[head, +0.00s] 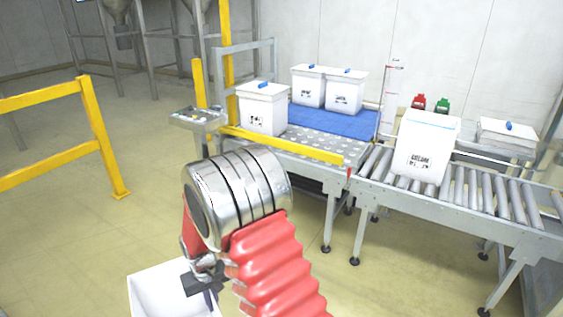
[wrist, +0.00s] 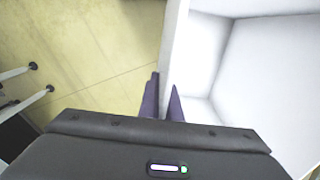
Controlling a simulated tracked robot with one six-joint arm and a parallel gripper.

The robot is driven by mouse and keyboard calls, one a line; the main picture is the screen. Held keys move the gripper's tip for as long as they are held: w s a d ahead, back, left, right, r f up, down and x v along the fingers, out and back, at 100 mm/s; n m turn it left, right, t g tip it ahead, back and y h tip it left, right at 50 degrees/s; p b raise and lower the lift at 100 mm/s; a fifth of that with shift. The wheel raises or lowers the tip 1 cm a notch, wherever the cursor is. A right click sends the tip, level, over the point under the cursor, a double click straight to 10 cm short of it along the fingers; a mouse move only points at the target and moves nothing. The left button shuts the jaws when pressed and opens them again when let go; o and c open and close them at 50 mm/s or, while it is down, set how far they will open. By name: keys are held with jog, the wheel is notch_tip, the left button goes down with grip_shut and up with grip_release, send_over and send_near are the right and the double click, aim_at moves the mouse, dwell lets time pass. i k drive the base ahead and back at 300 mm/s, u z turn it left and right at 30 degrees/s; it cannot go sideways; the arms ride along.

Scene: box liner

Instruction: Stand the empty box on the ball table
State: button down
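The empty box (head: 150,288) is white and open-topped, at the bottom of the head view, partly cut off by the frame. Its bare inside fills the right of the wrist view (wrist: 265,75). My gripper (head: 205,283) is at the box's right side in the head view. In the wrist view its two dark fingers (wrist: 163,100) stand close on either side of the box's wall, pinching it. The ball table (head: 315,150), a grey metal top with rows of balls, is further off and higher in the head view, apart from the box.
A lidded white box (head: 262,108) stands at the ball table's left end. Two more (head: 327,88) stand behind on a blue surface (head: 335,118). A yellow rail (head: 285,141) crosses near the table. A roller conveyor (head: 470,190) carries a white box (head: 427,147). A yellow barrier (head: 100,135) stands left.

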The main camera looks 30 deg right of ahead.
aim_at(322, 145)
jog(key=u, duration=0.45)
jog(key=i, duration=2.8)
jog(key=u, duration=0.1)
